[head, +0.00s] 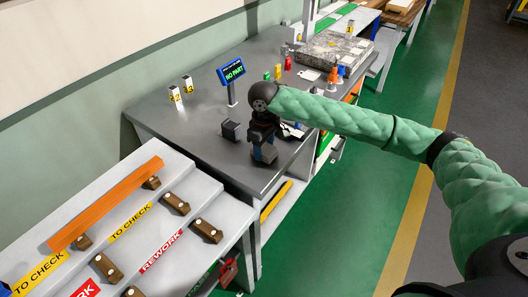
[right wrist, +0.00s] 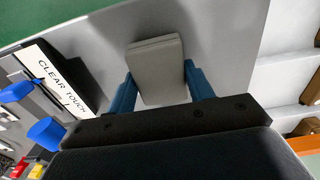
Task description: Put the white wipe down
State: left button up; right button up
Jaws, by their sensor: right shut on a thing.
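In the right wrist view the white wipe (right wrist: 157,68) is a pale folded pad between the two blue fingers of my right gripper (right wrist: 160,82). The fingers are shut on its sides. In the head view my right gripper (head: 264,154) points down over the front part of the grey workbench (head: 190,137), near its right edge. The wipe cannot be made out there, hidden by the gripper. I cannot tell whether the wipe touches the bench top. My left gripper is not in view.
A small dark box (head: 231,130) stands just left of the gripper. A "NO PART" display (head: 232,74) stands behind. A sloped rack (head: 190,188) with an orange bar (head: 110,203) is at front left. The wrist view shows a "CLEAR TOUCH" label (right wrist: 58,78) beside the wipe.

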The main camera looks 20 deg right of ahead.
aim_at(264, 148)
jog(key=shift+f, duration=0.2)
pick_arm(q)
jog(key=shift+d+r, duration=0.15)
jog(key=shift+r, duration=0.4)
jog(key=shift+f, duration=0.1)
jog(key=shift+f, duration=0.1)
pick_arm(e)
jog(key=o, duration=0.9)
jog(key=shift+f, duration=0.1)
notch_tip(264, 148, up, 3)
jog(key=p, duration=0.2)
jog(key=shift+f+p, duration=0.15)
jog(key=shift+p, duration=0.15)
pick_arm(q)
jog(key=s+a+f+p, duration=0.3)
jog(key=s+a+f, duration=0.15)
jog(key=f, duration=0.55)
pick_arm(e)
notch_tip(264, 148, up, 3)
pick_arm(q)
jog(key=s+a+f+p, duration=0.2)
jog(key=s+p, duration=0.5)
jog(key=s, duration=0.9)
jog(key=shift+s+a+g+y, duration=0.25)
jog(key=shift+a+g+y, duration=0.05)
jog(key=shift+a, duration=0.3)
pick_arm(e)
jog(key=shift+r, duration=3.25)
